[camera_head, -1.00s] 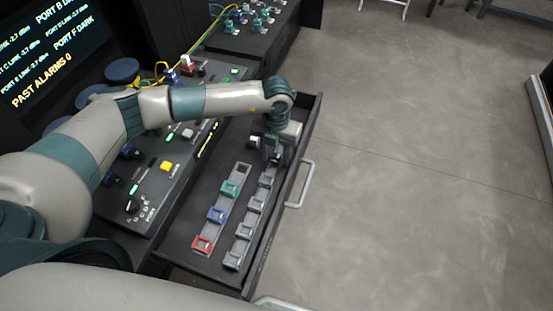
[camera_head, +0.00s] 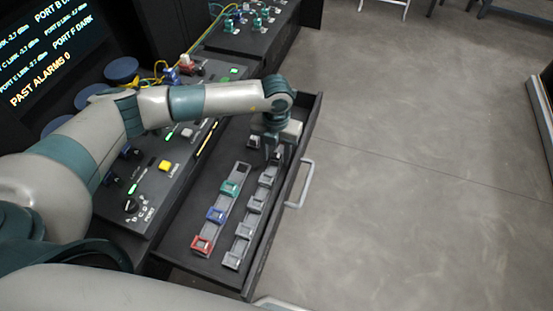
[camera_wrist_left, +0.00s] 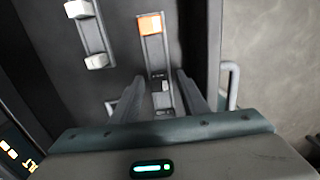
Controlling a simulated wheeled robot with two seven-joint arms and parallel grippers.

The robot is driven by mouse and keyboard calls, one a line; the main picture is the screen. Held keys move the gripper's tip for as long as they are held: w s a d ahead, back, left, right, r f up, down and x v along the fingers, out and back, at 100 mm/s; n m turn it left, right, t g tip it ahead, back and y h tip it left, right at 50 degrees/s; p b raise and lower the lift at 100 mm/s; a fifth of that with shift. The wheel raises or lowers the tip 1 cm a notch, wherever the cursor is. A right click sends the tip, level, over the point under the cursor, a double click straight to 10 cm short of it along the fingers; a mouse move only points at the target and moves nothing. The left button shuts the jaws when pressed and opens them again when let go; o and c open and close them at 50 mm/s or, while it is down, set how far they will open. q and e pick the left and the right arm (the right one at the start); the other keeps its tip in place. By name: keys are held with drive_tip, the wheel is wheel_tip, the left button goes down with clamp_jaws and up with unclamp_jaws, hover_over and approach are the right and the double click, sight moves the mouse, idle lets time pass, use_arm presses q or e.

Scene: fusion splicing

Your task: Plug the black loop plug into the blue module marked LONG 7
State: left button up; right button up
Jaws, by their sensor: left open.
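My left gripper (camera_head: 266,149) is open over the far end of the open drawer, above the far end of the right-hand grey rack. In the left wrist view its two fingers (camera_wrist_left: 158,84) straddle a narrow grey strip with a dark marked patch and a small pale piece; I see nothing held. I cannot make out the black loop plug for certain; a dark square (camera_head: 243,169) shows at the far end of the left-hand rack. A blue square piece (camera_head: 216,215) sits in that rack, and a blue part (camera_head: 171,77) stands on the console. No LONG 7 marking is legible. My right gripper is not in view.
The drawer (camera_head: 190,262) also holds a green piece (camera_head: 230,187), a red piece (camera_head: 202,245) and several grey holders. Its handle (camera_head: 301,184) faces open floor at the right. The console panel (camera_head: 137,222) with knobs and a yellow button (camera_head: 165,166) borders the drawer on the left.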

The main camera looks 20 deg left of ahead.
sight(276, 155)
use_arm(q)
clamp_jaws()
drive_tip(key=shift+r, duration=0.15)
drive_tip(key=shift+r+p, duration=0.6)
drive_tip(key=shift+r, duration=0.35)
drive_tip(key=shift+r+p, duration=0.85)
drive_tip(key=shift+r, duration=1)
